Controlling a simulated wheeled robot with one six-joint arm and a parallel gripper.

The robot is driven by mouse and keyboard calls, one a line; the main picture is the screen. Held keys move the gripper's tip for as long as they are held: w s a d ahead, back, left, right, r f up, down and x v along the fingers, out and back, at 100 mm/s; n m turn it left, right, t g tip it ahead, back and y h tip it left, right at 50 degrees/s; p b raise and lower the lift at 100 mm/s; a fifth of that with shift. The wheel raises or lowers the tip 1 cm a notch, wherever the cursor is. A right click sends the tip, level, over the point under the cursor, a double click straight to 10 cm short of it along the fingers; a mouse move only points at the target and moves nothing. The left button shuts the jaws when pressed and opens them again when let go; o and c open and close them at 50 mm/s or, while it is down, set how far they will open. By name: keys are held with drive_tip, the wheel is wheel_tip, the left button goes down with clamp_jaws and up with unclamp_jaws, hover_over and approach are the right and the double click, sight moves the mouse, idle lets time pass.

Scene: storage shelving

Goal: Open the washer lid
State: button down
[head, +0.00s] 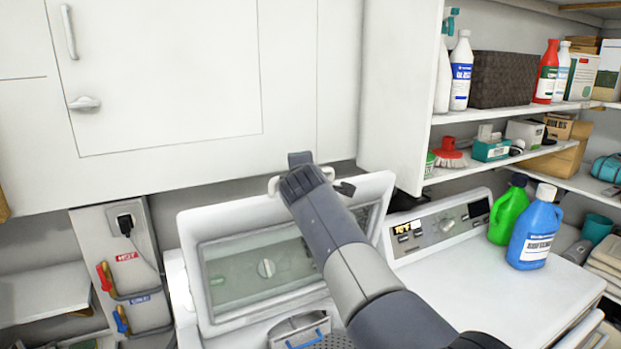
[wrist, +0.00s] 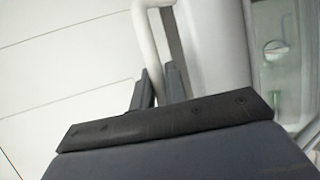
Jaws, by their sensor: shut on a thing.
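The washer lid (head: 228,219) is a white frame with a clear window. It stands raised and tilted up at the back of the washer in the head view, and the washer's top opening shows below it. My gripper (wrist: 160,86) is shut on the white lid handle (wrist: 147,40) in the wrist view, one dark finger on each side of the bar. In the head view my arm crosses in front of the lid and hides part of its right side and most of the gripper. The lid's edge and window (wrist: 275,50) also show in the wrist view.
White cabinets (head: 170,80) hang close above and behind the lid. To the right is a white machine with a control panel (head: 440,226), carrying a green jug (head: 507,212) and a blue jug (head: 535,232). Hose taps (head: 122,285) are at left.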

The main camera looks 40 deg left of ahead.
drive_tip(key=shift+w+a+r, duration=0.1)
drive_tip(key=shift+w+a, duration=0.1)
drive_tip(key=shift+a, duration=0.25)
drive_tip(key=shift+w+a+r, duration=0.1)
drive_tip(key=shift+w+a, duration=0.05)
drive_tip(key=shift+a, duration=0.3)
drive_tip(key=c, duration=1.7)
unclamp_jaws()
drive_tip(key=shift+s+d, duration=0.1)
drive_tip(key=b+v, duration=0.4)
drive_tip(key=v, duration=0.6)
drive_tip(key=shift+s+d+r+b, duration=0.15)
drive_tip(key=shift+r+b, duration=0.1)
drive_tip(key=shift+b, duration=0.05)
